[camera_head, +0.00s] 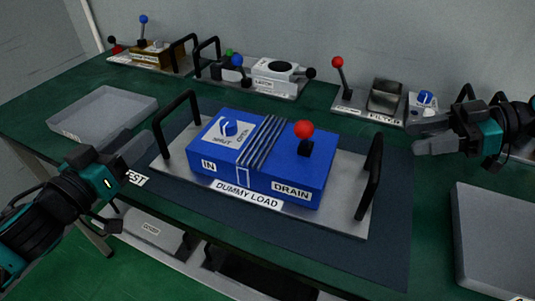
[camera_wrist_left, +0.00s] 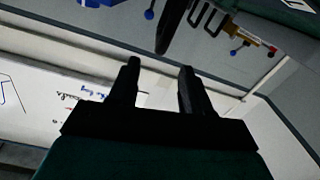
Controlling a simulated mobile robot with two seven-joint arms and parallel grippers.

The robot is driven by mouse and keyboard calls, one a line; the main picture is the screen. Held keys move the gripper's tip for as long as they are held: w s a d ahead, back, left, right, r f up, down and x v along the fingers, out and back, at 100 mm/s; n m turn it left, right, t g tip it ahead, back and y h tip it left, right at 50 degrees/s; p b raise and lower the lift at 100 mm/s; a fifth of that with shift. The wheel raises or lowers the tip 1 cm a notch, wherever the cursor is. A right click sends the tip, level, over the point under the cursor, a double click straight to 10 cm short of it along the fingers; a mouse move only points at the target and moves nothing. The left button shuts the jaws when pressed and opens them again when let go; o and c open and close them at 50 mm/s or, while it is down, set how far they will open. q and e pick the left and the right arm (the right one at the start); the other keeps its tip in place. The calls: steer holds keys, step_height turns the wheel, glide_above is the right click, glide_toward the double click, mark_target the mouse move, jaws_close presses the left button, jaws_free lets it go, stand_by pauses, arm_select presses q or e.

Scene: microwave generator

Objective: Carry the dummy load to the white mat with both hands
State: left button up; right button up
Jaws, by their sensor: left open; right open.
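The dummy load (camera_head: 262,174) is a blue box with a red-knobbed lever and black ribs, fixed on a silver plate with a black handle at each end. It sits on a dark blue mat (camera_head: 395,240) on the green bench. No white mat is clearly visible. My left gripper (camera_head: 137,146) is open and empty, just left of the left handle (camera_head: 176,122). My right gripper (camera_head: 418,132) is open and empty, to the right of and behind the right handle (camera_head: 370,177). The left wrist view shows the left gripper's open fingers (camera_wrist_left: 158,85) with nothing between them.
Units with levers and handles line the back, including the filter (camera_head: 370,103) and a white unit (camera_head: 278,75). A shelf below the bench holds more plates (camera_head: 150,229).

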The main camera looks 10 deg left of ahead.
arm_select(q)
steer(key=shift+x, duration=4.4)
arm_select(e)
glide_above(367, 168)
steer(key=shift+w+d+f, duration=0.1)
steer(key=shift+w+f, duration=0.1)
steer(key=shift+f, duration=0.65)
steer(key=shift+w+d+f, duration=0.1)
steer(key=shift+w+f, duration=0.05)
steer(key=shift+f, duration=0.7)
arm_select(q)
jaws_close()
arm_select(e)
jaws_close()
arm_select(q)
steer(key=shift+d, duration=0.1)
steer(key=shift+r, duration=0.35)
arm_select(e)
steer(key=shift+w+r, duration=0.1)
steer(key=shift+r, duration=0.2)
